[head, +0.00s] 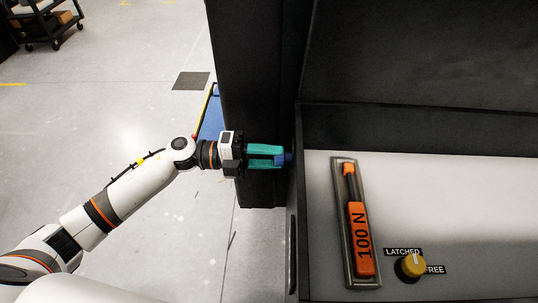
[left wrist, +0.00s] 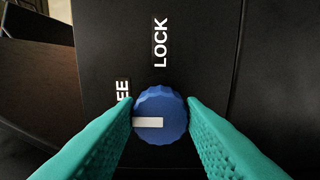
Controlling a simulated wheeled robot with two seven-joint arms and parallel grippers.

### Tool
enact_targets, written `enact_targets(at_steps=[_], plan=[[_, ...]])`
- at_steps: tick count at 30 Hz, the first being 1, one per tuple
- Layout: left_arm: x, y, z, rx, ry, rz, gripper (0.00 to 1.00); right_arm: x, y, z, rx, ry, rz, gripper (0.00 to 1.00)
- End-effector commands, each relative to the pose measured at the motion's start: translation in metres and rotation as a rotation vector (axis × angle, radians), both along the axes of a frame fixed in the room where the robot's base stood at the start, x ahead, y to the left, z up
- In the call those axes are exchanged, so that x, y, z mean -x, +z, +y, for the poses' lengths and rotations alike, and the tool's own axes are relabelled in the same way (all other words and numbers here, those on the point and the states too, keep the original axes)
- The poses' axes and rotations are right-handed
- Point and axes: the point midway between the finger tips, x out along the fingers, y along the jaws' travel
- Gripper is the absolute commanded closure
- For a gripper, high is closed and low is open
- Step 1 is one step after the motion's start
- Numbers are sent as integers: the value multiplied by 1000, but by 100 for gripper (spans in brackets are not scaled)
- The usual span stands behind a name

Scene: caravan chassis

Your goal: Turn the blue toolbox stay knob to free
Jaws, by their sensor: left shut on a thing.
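The blue knob (head: 288,157) sits on the dark side face of the black box, mostly hidden by my fingers in the head view. In the left wrist view the ridged blue knob (left wrist: 165,103) shows a white pointer bar that lies toward the left. The word LOCK (left wrist: 160,42) is above the knob, and a label (left wrist: 123,90) reading "EE", its rest hidden by a finger, is at its upper left. My left gripper (head: 279,156) has teal fingers shut on the knob from either side. My right gripper is not in view.
A yellow knob (head: 411,265) between LATCHED and FREE labels stands on the pale panel (head: 470,210). An orange handle marked 100 N (head: 360,232) lies in a grey frame beside it. A tall black panel (head: 248,90) rises behind my gripper. The floor at left is open.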

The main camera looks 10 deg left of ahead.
Motion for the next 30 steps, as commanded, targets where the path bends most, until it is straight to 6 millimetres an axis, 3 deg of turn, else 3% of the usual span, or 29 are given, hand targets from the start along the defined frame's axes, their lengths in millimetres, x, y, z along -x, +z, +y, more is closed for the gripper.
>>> enact_targets(at_steps=[3, 4, 7, 19, 30], plan=[[0, 0, 0, 2, 2, 3, 87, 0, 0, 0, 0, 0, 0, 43], [0, 0, 0, 2, 1, 3, 60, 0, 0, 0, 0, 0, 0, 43], [0, 0, 0, 1, 1, 2, 43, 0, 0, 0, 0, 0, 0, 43], [1, -3, 8, -1, 2, 0, 43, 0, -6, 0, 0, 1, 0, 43], [16, -7, 80, -4, 3, 2, 43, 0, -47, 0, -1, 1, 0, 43]])
